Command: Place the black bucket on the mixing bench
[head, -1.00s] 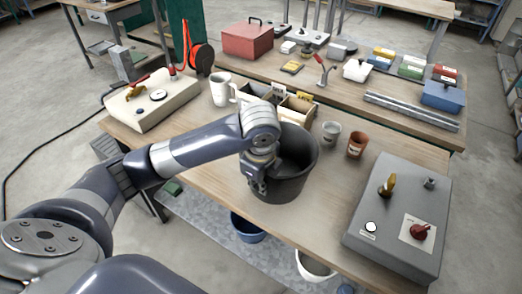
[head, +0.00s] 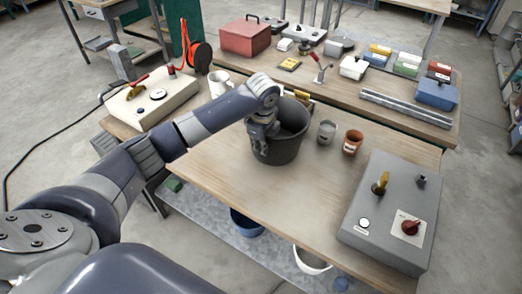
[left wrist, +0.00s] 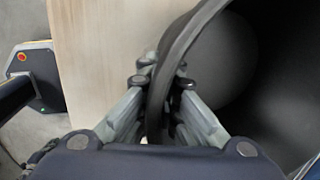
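The black bucket (head: 289,138) is upright over the wooden mixing bench (head: 215,175), near its middle. Whether its base touches the bench top cannot be told. My left gripper (head: 262,150) is at the bucket's left side. In the left wrist view my left gripper (left wrist: 162,88) has one finger on each side of the bucket's wall and is shut on its rim. The bucket (left wrist: 270,60) looks empty inside there, though only part of the inside shows. My right gripper is not in view.
A grey cup (head: 326,132) and a brown cup (head: 352,142) stand right of the bucket. A grey control box (head: 385,215) is at the front right. A white mug (head: 218,82) and a beige box (head: 150,100) are at the left. The bench front is clear.

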